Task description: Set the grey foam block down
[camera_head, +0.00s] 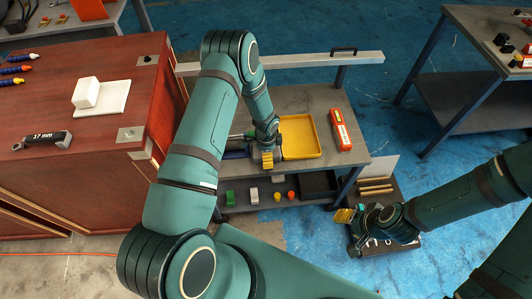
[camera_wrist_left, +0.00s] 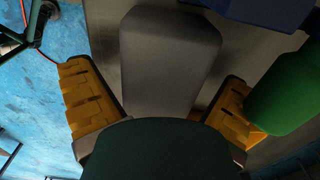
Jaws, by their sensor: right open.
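The grey foam block (camera_wrist_left: 170,60) lies between the two yellow fingers of my left gripper (camera_wrist_left: 160,95) in the left wrist view. A strip of grey surface shows between the block and each finger, so the fingers stand apart from it. The block's lower end is hidden behind my dark gripper body. In the head view my left gripper (camera_head: 267,158) is low over the grey workbench (camera_head: 300,98), left of the yellow tray. I cannot make out the block there. My right gripper (camera_head: 345,215) is open and empty, right of the bench's lower shelf.
A blue object (camera_wrist_left: 265,10) and a rounded green object (camera_wrist_left: 288,88) are close to the left gripper. A yellow tray (camera_head: 315,155) and a red-orange device (camera_head: 340,130) are on the bench. Small blocks and a black tray (camera_head: 318,184) occupy the lower shelf.

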